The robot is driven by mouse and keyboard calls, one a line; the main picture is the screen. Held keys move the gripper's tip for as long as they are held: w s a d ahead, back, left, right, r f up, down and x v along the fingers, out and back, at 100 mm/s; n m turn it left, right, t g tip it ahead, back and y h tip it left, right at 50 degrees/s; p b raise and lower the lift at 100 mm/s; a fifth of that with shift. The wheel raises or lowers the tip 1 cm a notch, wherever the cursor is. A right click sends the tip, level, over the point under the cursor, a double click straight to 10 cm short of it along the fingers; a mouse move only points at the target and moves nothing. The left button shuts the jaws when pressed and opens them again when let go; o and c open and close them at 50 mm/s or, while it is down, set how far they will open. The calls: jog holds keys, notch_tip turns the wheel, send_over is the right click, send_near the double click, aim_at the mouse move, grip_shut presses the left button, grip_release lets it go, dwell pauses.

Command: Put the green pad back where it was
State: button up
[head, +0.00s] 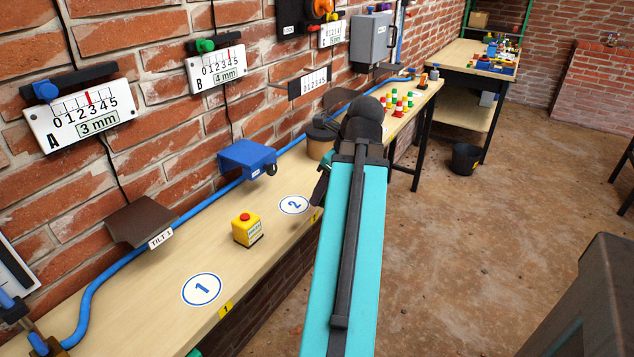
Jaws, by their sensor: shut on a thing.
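My teal arm (345,250) rises from the bottom middle and bends at a dark joint (361,125) above the bench. A small dark and teal part of it shows at the left of the upper link, over the bench edge. The jaws and whatever they hold are hidden behind my arm. I cannot make out a green pad for sure. A sliver of something green (194,352) shows below the front bench edge at the bottom. A green knob (205,45) sits on top of wall gauge B (217,72).
The long wooden bench (145,300) has round marks 1 (202,289) and 2 (294,205). A yellow box with a red button (246,229) stands between them. A brown tilt plate (140,221), blue bracket (247,158) and blue hose (95,297) lie along the brick wall.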

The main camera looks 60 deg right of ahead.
jog(key=shift+w+d+r+p, duration=0.15)
jog(key=shift+r+p, duration=0.05)
jog(key=shift+p, duration=0.7)
jog(key=p, duration=0.2)
jog(key=shift+w+d+p, duration=0.2)
jog(key=shift+d+p, duration=0.15)
jog(key=shift+p, duration=0.05)
jog(key=d+p, duration=0.1)
jog(key=p, duration=0.6)
jog(key=shift+w+f+p, duration=0.15)
jog(key=shift+w+p, duration=0.2)
jog(key=shift+w, duration=0.05)
jog(key=w+d+p, duration=0.1)
jog(key=w+d, duration=0.1)
jog(key=d, duration=0.1)
jog(key=w+d+f+p, duration=0.1)
jog(key=w+d, duration=0.2)
jog(key=d, duration=0.1)
jog(key=w+d+p, duration=0.1)
jog(key=w+d, duration=0.1)
jog(key=d, duration=0.2)
jog(key=shift+w+f, duration=0.25)
jog(key=shift+w, duration=0.05)
jog(key=shift+f, duration=0.15)
jog(key=shift+f+p, duration=0.6)
jog(key=shift+f, duration=1.05)
jog(key=shift+f, duration=0.1)
